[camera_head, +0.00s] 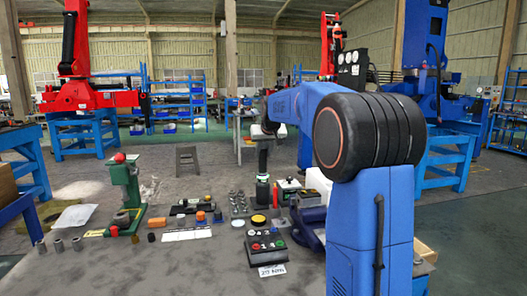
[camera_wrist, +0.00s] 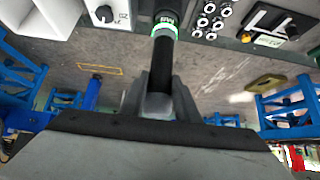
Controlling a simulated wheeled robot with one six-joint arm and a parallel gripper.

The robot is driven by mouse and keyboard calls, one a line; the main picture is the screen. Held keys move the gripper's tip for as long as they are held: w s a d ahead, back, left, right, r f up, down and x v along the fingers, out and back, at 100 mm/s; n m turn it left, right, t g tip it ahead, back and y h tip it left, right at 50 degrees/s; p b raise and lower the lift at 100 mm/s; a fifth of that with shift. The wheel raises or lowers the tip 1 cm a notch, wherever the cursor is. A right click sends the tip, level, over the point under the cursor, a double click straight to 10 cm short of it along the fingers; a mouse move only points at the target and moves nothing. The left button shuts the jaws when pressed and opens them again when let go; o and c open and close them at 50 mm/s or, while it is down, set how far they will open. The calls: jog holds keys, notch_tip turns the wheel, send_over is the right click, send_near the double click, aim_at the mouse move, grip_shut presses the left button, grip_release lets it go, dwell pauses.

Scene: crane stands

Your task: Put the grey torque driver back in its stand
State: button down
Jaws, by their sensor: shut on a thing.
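My gripper (camera_wrist: 160,95) is shut on the grey torque driver (camera_wrist: 161,65), a dark upright shaft between the fingers in the wrist view. The driver also shows in the head view (camera_head: 263,158), hanging below the wrist over the back of the worktop. A bright green and white ring (camera_wrist: 163,31) circles its far end, with a black part beyond. In the head view a wider black piece (camera_head: 263,194) stands directly under the ring. I take it for the stand, but cannot tell for sure, nor whether the driver is seated in it. My arm hides part of the area to the right.
A tray of metal pieces (camera_head: 238,206) is left of the driver. A green press (camera_head: 128,190) and small grey cylinders (camera_head: 58,246) stand further left. The worktop's front left is clear.

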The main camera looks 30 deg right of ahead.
jog(key=shift+f, duration=0.4)
jog(key=c, duration=1.3)
grip_release()
jog(key=shift+f, duration=0.1)
jog(key=shift+v, duration=2.55)
jog(key=v, duration=1.7)
jog(key=shift+s, duration=0.25)
